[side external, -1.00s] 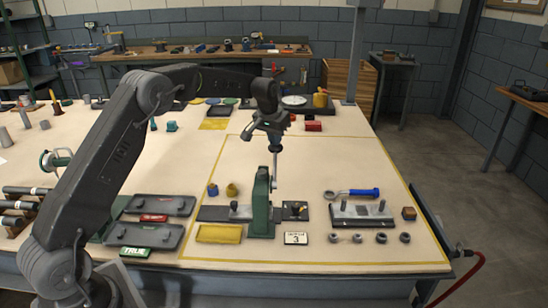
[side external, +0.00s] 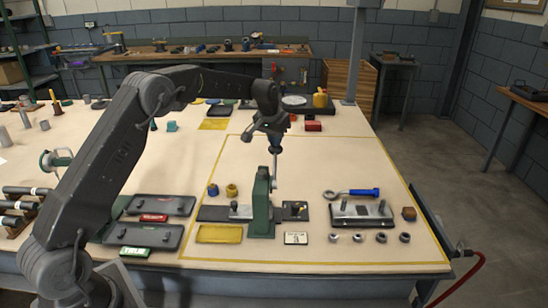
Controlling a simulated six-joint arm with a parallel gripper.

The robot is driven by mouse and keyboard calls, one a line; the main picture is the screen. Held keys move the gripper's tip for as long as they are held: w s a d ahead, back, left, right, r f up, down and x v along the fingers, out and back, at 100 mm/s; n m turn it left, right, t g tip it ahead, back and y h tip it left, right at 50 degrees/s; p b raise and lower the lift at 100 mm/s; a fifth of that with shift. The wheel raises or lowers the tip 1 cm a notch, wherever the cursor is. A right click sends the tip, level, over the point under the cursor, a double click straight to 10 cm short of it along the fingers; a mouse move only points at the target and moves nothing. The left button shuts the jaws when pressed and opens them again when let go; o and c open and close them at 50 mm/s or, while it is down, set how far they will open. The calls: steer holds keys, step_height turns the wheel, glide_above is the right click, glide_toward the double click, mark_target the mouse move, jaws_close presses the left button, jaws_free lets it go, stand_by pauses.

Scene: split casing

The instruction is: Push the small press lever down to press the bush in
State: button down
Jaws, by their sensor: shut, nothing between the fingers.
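The small green press (side external: 261,205) stands upright on a dark base plate (side external: 214,213) near the front middle of the table, in the side external view. Its lever (side external: 275,168) is a thin metal rod standing nearly upright, with a dark blue knob (side external: 274,143) at the top. My gripper (side external: 271,133) is shut and empty, right at the knob. I cannot tell whether it touches the knob. The bush under the press is too small or hidden to make out.
A yellow tray (side external: 219,234) and a number card (side external: 296,238) lie in front of the press. A blue-handled tool (side external: 360,192), a metal fixture (side external: 362,213) and several small rings lie to the right. Dark trays (side external: 160,205) lie to the left.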

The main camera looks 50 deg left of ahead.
steer(key=shift+a+x, duration=0.2)
steer(key=shift+x, duration=0.65)
steer(key=shift+a+x, duration=0.2)
steer(key=shift+x, duration=0.6)
stand_by(1.9)
steer(key=shift+x, duration=1.25)
stand_by(2.8)
